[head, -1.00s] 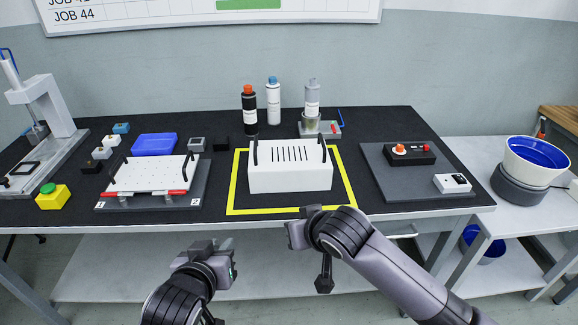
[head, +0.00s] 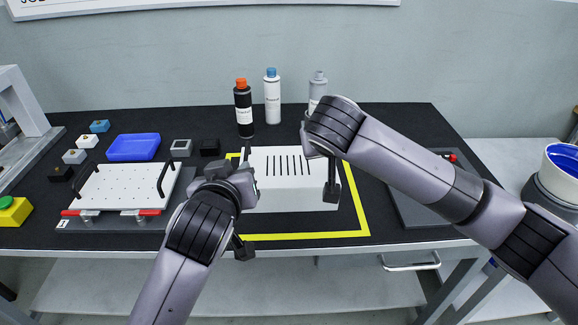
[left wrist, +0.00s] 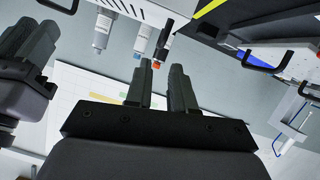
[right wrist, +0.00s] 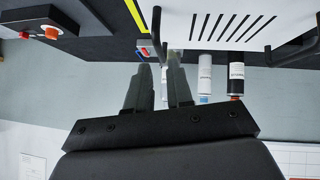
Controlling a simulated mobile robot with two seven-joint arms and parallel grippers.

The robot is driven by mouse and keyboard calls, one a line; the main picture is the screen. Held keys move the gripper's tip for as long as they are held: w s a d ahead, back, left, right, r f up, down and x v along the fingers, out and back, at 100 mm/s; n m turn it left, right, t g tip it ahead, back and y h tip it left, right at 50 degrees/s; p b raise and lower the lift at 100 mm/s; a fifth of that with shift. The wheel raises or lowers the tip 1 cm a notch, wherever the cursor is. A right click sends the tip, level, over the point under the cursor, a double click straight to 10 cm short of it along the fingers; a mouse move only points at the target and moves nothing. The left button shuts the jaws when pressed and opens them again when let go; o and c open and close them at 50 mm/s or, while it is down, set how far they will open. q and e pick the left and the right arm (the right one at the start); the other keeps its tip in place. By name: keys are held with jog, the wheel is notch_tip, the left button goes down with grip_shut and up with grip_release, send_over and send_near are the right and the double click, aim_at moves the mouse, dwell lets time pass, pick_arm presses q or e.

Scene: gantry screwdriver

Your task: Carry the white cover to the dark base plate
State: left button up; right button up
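The white cover (head: 295,198), a box with dark slots on top, rests inside the yellow outline on the black table. Its left handle (head: 246,152) stands up black; the arm hides its right handle in the head view. Both handles show in the right wrist view (right wrist: 157,32). My left gripper (head: 243,180) is beside the cover's left end, fingers apart and empty (left wrist: 160,82). My right gripper is by the right end, mostly hidden by its arm, fingers apart and empty (right wrist: 160,82). The dark base plate (head: 180,210) lies left, under a white perforated plate (head: 120,187).
Red clamps (head: 150,212) line the perforated plate's front. Behind the cover stand a black bottle (head: 244,115), a white bottle (head: 272,105) and a grey bottle (head: 317,90). A blue tray (head: 133,147) and several small blocks lie back left. Another dark plate (head: 405,205) is at right.

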aim_at(247, 156)
pick_arm(q)
jog(key=shift+s, duration=0.1)
